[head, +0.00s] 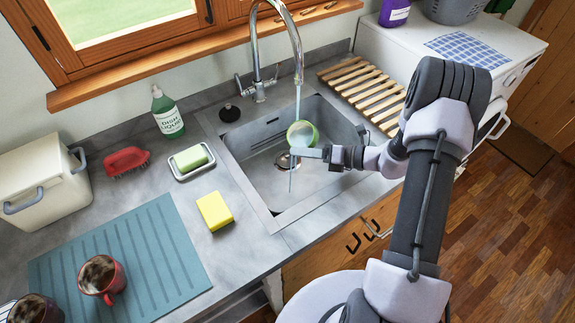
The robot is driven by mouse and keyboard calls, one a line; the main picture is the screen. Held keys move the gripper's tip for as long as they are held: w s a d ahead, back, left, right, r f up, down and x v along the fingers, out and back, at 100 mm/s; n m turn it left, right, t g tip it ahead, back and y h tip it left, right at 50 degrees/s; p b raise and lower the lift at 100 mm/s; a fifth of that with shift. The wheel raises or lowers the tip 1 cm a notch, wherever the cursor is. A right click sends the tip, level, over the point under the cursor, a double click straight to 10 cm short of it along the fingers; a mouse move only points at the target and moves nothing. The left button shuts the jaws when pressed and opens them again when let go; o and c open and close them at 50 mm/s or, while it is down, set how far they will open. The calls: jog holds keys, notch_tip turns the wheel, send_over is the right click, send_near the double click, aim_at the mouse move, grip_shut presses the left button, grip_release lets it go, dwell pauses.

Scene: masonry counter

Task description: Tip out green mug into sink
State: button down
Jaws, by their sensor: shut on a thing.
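The green mug (310,127) is held over the sink basin (258,178) and looks tilted, with its pale inside showing. My gripper (306,152) is shut on the mug; its fingers hide part of the mug's lower side. A thin stream of water falls from the tap (297,62) down to the mug. A thin stream also shows below the mug, running into the basin. I cannot tell whether this is tap water or the mug's contents.
A wooden drying rack (362,88) lies right of the sink. A soap dish (193,171), yellow sponge (214,211), red brush (126,161) and dish liquid bottle (167,115) stand left of it.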

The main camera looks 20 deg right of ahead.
jog(key=shift+f+n+h+b, duration=0.6)
jog(key=shift+f+n+b, duration=0.35)
jog(key=shift+b, duration=0.35)
dwell(0.8)
jog(key=shift+r+n+t+h+b, duration=0.15)
jog(key=shift+n+t+h+b, duration=0.2)
jog(key=shift+n+b, duration=0.2)
dwell(0.8)
jog(key=shift+d+f+n+h+b, duration=0.1)
jog(key=shift+f+n+h+b, duration=0.5)
jog(key=shift+b, duration=0.75)
jog(key=shift+s+a+r+n+t+h+b, duration=0.1)
jog(key=shift+s+a+n+t+h+b, duration=0.3)
jog(key=shift+b, duration=0.65)
dwell(0.3)
jog(key=shift+w+r+n+t+h+b, duration=0.15)
jog(key=shift+r+n+t+h+b, duration=0.15)
jog(key=shift+n+b, duration=0.7)
dwell(0.5)
